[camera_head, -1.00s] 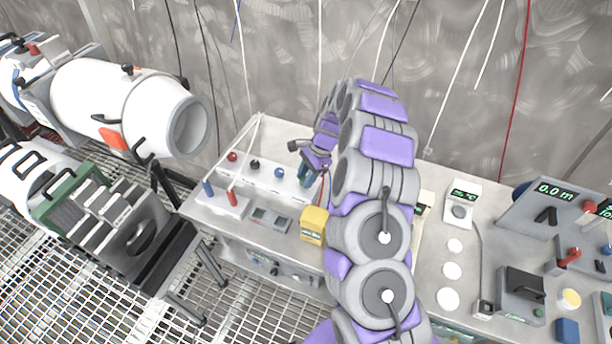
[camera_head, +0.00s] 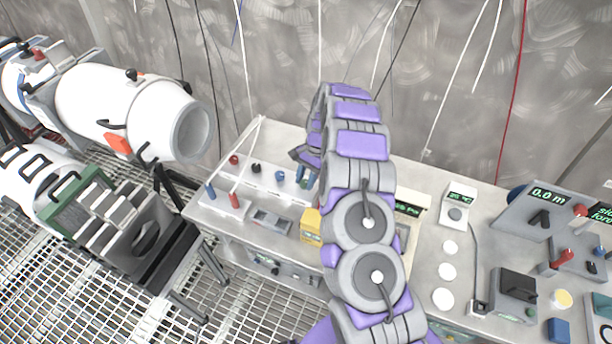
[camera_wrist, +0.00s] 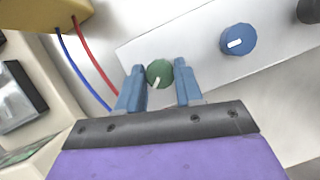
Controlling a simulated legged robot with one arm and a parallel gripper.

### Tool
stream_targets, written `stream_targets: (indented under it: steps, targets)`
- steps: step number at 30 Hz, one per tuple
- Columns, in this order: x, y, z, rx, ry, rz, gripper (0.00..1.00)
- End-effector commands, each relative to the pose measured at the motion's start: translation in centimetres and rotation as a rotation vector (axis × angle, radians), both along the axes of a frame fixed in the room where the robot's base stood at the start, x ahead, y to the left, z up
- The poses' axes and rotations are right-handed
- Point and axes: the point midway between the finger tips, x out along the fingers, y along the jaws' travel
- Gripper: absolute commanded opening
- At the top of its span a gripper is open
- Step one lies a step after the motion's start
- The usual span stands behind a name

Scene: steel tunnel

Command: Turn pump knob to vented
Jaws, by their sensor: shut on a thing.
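In the wrist view a round green knob (camera_wrist: 159,74) with a white pointer line sits on a pale panel (camera_wrist: 195,52). The pointer is toward the bottom of the picture, slightly left. My gripper (camera_wrist: 159,66) has its two blue fingers on either side of this knob and is shut on it. A blue knob (camera_wrist: 238,40) with a white mark is to the right on the same panel, and it also shows in the head view (camera_head: 279,174). In the head view my arm hides most of the gripper and the green knob. No label for a vented position is readable.
A yellow box (camera_head: 311,226) stands near the bench's front, with red and blue wires beside it in the wrist view. Black (camera_head: 255,168) and red (camera_head: 234,160) knobs share the panel. A white cylinder (camera_head: 130,105) is at left; instruments fill the bench's right.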

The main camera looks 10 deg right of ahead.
Motion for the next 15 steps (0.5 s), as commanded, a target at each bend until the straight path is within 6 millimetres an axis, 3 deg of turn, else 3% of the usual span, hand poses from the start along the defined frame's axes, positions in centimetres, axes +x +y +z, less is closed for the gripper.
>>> stream_targets:
  steps: [15]
  targets:
    - [0.24, 0.21, 0.27, -0.001, -0.003, 0.487, 0.05]
